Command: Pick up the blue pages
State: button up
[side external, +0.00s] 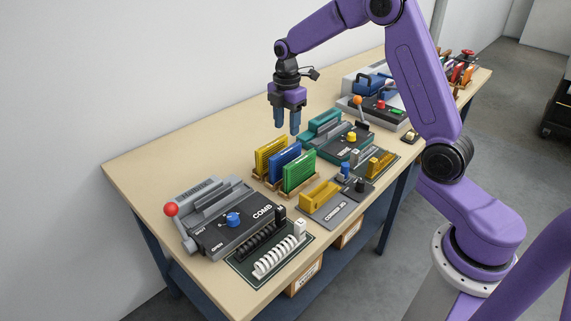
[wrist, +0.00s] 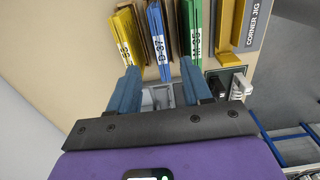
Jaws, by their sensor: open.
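The blue pages (side external: 284,162) stand upright in a wooden holder between a yellow set (side external: 268,157) and a green set (side external: 300,170). In the wrist view the blue pages (wrist: 158,45) carry a white label and lie beyond the fingertips, between the yellow set (wrist: 127,40) and the green set (wrist: 193,40). My gripper (side external: 287,130) is open and empty, above and behind the holder in the side view. In the wrist view the two blue fingers of my gripper (wrist: 159,75) are spread apart, roughly in line with the blue pages and not around them.
A comb machine (side external: 225,225) with a red-knobbed lever stands front left, beside a tray of black and white combs (side external: 280,255). A corner jig (side external: 335,203) is at the right front. A teal machine (side external: 335,140) stands behind. The table's left rear is clear.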

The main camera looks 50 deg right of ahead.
aim_at(285, 162)
notch_tip(285, 162, down, 8)
jog(key=shift+f, duration=0.15)
jog(key=shift+a+f, duration=0.15)
jog(key=shift+f, duration=1.15)
jog(key=shift+a+f, duration=0.1)
jog(key=shift+f, duration=1.2)
grip_shut()
